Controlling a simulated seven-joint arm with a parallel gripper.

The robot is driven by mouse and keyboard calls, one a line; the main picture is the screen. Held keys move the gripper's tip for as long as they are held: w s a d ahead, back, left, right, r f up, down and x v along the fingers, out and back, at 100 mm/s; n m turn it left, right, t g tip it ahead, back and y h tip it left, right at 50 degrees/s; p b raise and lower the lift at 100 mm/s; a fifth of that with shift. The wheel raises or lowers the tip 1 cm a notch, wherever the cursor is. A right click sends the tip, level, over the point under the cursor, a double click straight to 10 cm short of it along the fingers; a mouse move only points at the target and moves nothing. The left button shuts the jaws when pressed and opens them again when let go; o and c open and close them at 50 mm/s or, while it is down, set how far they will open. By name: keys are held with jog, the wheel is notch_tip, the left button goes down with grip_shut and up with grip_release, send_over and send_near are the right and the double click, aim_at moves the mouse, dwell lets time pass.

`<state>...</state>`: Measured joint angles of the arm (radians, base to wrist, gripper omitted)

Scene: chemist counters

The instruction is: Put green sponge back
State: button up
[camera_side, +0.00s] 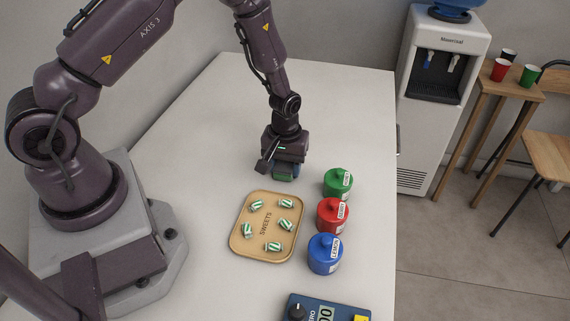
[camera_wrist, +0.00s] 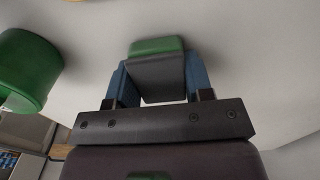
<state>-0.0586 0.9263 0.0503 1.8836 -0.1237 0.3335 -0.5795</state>
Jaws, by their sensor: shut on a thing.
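My gripper (camera_side: 284,171) points down low over the white counter, beyond the tray. It is shut on the green sponge (camera_side: 284,178), which shows as a green and dark block between the blue fingers. In the wrist view the sponge (camera_wrist: 157,47) sits between both fingertips of my gripper (camera_wrist: 160,83), its green face outward and a dark grey layer toward me. I cannot tell whether the sponge touches the counter.
A wooden tray (camera_side: 241,246) with several striped sweets lies nearer the camera. Green (camera_side: 337,184), red (camera_side: 332,217) and blue (camera_side: 325,255) lidded jars stand in a row to its right. A blue device (camera_side: 312,308) is at the front. The far counter is clear.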

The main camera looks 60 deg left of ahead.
jog(key=o, duration=0.9)
jog(key=shift+f, duration=0.15)
notch_tip(320, 180, up, 12)
notch_tip(320, 180, up, 15)
jog(key=m+t, duration=0.2)
jog(key=m, duration=0.2)
send_over(285, 164)
jog(key=s+d, duration=0.2)
jog(key=s, duration=0.3)
jog(key=s+d+r+m+t, duration=0.1)
jog(key=s+r+m, duration=0.1)
jog(key=s+r, duration=0.2)
jog(key=s+r+m+t, duration=0.2)
jog(key=s+r+m, duration=0.1)
jog(key=s, duration=0.6)
jog(key=shift+d+r+t, duration=0.3)
jog(key=shift+d+r, duration=0.05)
jog(key=shift+r, duration=0.15)
